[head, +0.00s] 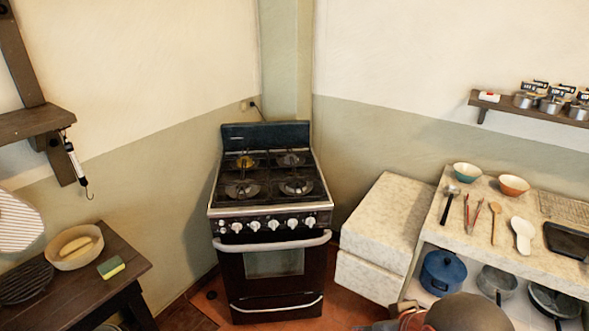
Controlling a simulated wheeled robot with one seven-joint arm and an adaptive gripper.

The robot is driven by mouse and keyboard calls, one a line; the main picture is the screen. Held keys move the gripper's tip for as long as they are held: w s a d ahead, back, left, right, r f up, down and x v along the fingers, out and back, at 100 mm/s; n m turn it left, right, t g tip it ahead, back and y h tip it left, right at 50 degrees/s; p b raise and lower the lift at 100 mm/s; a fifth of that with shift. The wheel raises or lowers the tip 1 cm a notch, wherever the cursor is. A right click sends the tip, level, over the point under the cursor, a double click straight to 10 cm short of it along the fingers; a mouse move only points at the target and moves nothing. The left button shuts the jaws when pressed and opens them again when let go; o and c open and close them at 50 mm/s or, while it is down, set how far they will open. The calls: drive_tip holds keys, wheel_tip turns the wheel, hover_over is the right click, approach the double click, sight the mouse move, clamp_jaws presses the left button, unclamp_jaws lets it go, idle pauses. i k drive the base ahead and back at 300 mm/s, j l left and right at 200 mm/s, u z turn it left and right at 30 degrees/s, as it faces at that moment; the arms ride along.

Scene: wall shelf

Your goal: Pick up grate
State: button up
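Several grate-like things show in the head view, and I cannot tell which one the task names. A dark, slatted, rounded grate (25,282) lies on the wooden table (122,262) at the lower left, cut by the picture's left edge. A pale wire rack (566,207) lies at the back of the right counter (470,240). Dark burner grates cover the top of the stove (270,178) in the middle. My gripper is not in view. A rounded brown-grey shape at the bottom edge, right of centre, appears to be part of my arm.
A bowl (76,257) and a sponge (111,267) share the wooden table. Utensils, two bowls and a black tray (567,240) lie on the counter, with a blue pot (442,272) and pans below. A wall shelf (530,108) holds small tins. Tiled floor shows beside the stove.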

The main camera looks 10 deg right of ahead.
sight(303, 179)
drive_tip(key=i+j+z, duration=0.3)
drive_tip(key=i+j, duration=0.4)
drive_tip(key=i, duration=0.35)
drive_tip(key=i+j+z, duration=0.3)
drive_tip(key=i+j, duration=0.65)
